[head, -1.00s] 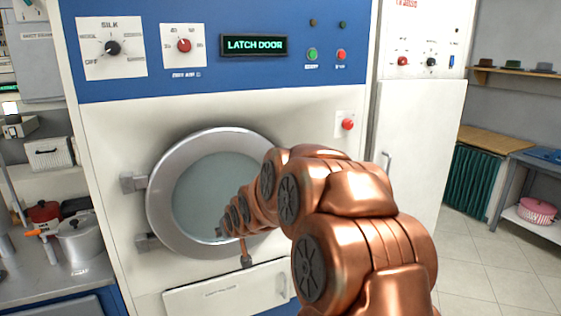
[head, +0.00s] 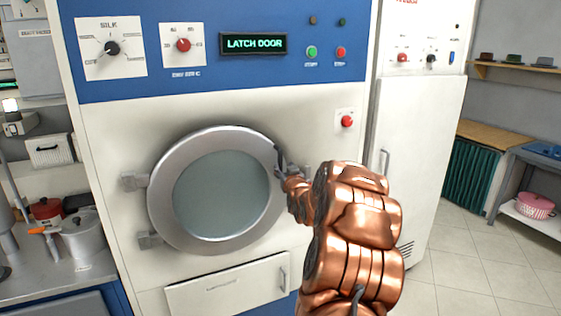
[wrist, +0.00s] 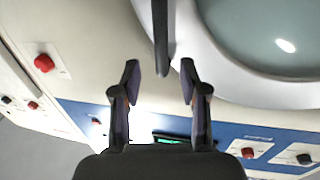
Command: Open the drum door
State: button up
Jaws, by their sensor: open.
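The drum door (head: 168,167) is a round grey metal ring with a pale glass window on the front of the white and blue machine. It is hinged on its left and looks closed or nearly so. My gripper (head: 281,163) is at the ring's right rim, partly hidden by my copper arm. In the wrist view my gripper (wrist: 160,72) is open, its two dark fingers apart. A dark upright bar (wrist: 160,35), seemingly the door handle, lies in line with the gap between them, and the ring (wrist: 215,55) is beside it. Contact cannot be told.
The display (head: 254,43) reads "LATCH DOOR". A red button (head: 347,121) sits above and right of the door. A lower panel (head: 230,287) is shut below it. A counter with pots (head: 82,240) stands at left. Tiled floor (head: 460,265) is free at right.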

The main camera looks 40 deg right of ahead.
aim_at(281, 162)
jog(key=p+x, duration=0.2)
jog(key=x, duration=0.3)
jog(key=shift+w+r, duration=0.1)
jog(key=shift+r, duration=0.05)
jog(key=shift+p+x, duration=0.3)
jog(key=shift+x, duration=0.5)
jog(key=shift+c, duration=0.4)
grip_shut()
